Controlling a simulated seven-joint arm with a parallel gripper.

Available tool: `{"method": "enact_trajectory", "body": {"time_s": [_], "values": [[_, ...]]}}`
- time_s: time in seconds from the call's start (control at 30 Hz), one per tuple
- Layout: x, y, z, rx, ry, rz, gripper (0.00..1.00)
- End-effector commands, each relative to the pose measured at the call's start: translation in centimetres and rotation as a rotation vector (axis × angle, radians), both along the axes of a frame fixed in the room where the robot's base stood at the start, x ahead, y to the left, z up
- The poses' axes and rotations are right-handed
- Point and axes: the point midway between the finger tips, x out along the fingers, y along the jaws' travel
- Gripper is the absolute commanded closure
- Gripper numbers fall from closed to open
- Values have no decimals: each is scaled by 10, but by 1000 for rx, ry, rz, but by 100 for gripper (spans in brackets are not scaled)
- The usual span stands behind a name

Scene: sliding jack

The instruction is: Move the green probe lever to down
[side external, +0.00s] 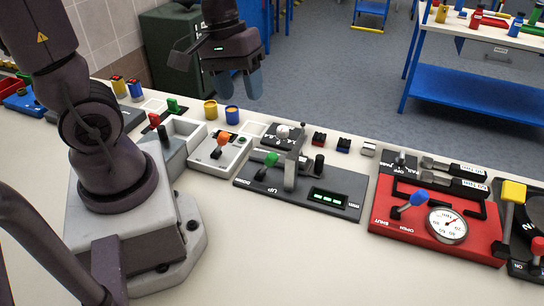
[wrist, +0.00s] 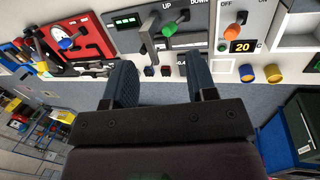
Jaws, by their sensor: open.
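The green probe lever (side external: 271,159) stands on a dark grey panel (side external: 340,180) marked UP and DOWN, with a small green-lit display. In the wrist view the green lever (wrist: 170,29) has its knob beneath the UP label, with DOWN printed to the right. My gripper (side external: 238,84) is open and empty, hanging above and behind the panels, pointing down, well clear of the lever. In the wrist view its two fingers (wrist: 160,72) are spread apart, with the lever beyond them near the top edge.
A grey upright bracket (side external: 291,168) stands right beside the lever. A panel with an orange lever (side external: 223,138) lies to the left, a red panel (side external: 400,221) with a blue lever and gauge to the right. Yellow (side external: 210,110) and blue (side external: 232,115) cups stand behind.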

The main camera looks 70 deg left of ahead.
Motion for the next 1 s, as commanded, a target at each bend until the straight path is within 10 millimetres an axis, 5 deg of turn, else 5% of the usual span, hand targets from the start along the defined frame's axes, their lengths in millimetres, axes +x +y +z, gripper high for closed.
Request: {"method": "enact_trajectory", "body": {"time_s": [0.2,0.4,0.73,1.0], "values": [[17,32,-58,-199,231,722,48],[35,50,-76,-310,311,1242,48],[44,47,-83,-354,335,1428,48],[52,30,-132,-351,340,1426,48]]}}
